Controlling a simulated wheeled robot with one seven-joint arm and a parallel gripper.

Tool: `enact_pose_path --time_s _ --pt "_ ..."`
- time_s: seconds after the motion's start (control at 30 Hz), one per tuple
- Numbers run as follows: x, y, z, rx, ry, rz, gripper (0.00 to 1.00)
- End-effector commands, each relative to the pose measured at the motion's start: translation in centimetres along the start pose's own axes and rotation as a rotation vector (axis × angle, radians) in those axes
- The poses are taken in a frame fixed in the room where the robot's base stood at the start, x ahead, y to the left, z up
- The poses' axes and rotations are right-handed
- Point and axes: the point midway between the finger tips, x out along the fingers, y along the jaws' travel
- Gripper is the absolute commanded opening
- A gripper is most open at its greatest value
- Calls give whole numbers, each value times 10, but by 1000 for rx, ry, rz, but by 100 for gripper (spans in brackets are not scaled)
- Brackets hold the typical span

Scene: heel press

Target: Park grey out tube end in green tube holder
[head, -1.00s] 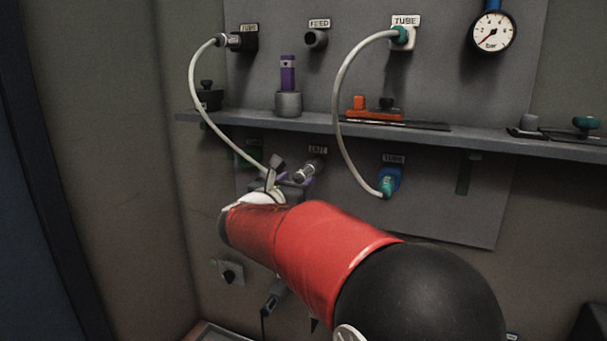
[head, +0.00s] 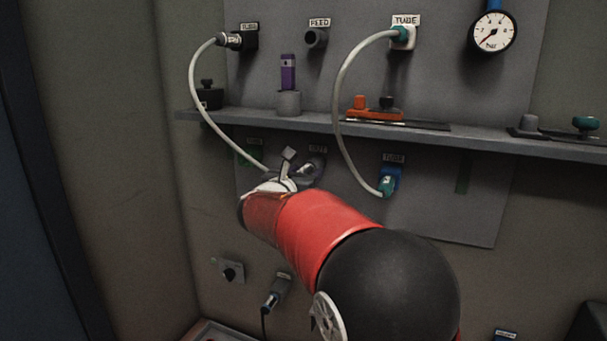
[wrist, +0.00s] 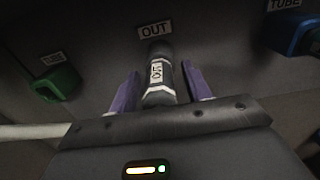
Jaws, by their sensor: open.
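The grey out tube end (wrist: 160,90), with a white label band, sits at the port under the OUT sign in the wrist view. My gripper (wrist: 160,69) is open, with one purple finger on each side of the tube end. The green tube holder (wrist: 58,84) is on the panel to the left and looks empty. In the head view, the green holder (head: 249,155) is left of my gripper (head: 291,168), which is partly hidden by my own wrist.
A pale hose (head: 205,110) hangs from the upper left holder and runs behind my wrist. A second hose (head: 342,110) loops into the blue holder (head: 391,178) on the right. A shelf (head: 440,134) juts out above my gripper. A gauge (head: 492,32) is at upper right.

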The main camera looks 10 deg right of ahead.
Motion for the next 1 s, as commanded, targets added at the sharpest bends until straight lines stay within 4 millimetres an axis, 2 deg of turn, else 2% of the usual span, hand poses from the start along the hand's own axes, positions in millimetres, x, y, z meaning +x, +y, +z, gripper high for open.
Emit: enact_pose_path --time_s 0.8,0.83,1.0 --pt "0 0 0 0 0 0 49" --pt "0 0 0 0 0 0 47" --pt "0 0 0 0 0 0 25"
